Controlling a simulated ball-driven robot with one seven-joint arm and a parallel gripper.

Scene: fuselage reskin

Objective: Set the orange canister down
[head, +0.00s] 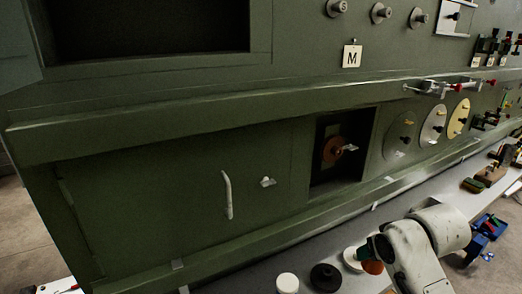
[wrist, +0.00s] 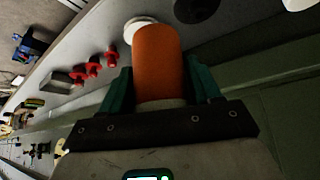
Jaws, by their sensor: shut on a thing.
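The orange canister (wrist: 157,60) is between the two teal fingers of my gripper (wrist: 158,78) in the wrist view, and the gripper is shut on it. In the head view the canister (head: 373,267) shows only as a small orange end beside my gripper (head: 369,257), low at the right of centre. My wrist hides most of it. It is over or close to the grey bench ledge (head: 250,284). I cannot tell whether it touches the ledge. A white round disc (head: 351,259) lies close behind it, and shows past the canister in the wrist view (wrist: 133,27).
A black round piece (head: 325,277) and a white round piece (head: 287,283) stand left of my gripper. Red parts (wrist: 92,68) and blue clamps (head: 490,225) are on the other side. The green panel wall (head: 130,190), with an open recess (head: 335,180), rises behind the ledge.

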